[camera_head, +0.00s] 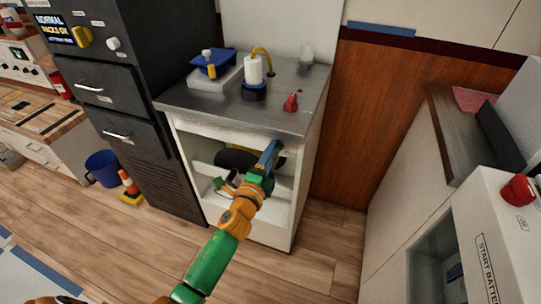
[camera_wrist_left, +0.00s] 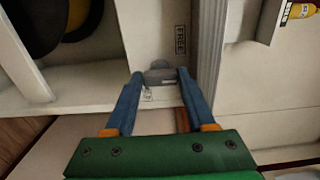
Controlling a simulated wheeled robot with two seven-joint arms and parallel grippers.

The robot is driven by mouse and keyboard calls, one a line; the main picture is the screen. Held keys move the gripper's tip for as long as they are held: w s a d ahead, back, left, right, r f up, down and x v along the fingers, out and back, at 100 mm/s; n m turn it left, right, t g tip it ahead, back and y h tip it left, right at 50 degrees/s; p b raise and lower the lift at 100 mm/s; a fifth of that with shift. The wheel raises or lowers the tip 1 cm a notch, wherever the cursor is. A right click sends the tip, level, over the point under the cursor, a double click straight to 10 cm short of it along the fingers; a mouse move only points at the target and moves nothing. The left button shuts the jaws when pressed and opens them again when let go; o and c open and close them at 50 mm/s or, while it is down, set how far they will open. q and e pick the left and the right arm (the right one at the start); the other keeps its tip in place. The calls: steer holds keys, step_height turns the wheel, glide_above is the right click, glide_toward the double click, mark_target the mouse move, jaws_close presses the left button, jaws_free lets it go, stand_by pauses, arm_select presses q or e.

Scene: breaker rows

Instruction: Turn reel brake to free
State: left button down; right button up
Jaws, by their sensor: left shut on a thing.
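The reel brake (camera_wrist_left: 160,74) is a small grey handle on the white cabinet front, seen in the left wrist view. My left gripper (camera_wrist_left: 162,80) is shut on it, with one blue finger on each side. A "FREE" label (camera_wrist_left: 180,40) stands on the white panel just beyond the handle. In the head view my left gripper (camera_head: 272,152) reaches the upper right of the cabinet's open front and hides the handle. A dark reel (camera_head: 236,158) sits inside the cabinet, and part of it shows in the wrist view (camera_wrist_left: 32,28). My right gripper is not in view.
A black drawer unit (camera_head: 120,90) stands left. A white counter is at right.

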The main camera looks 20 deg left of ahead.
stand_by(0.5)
arm_select(q)
steer(key=shift+c, duration=1.2)
jaws_free()
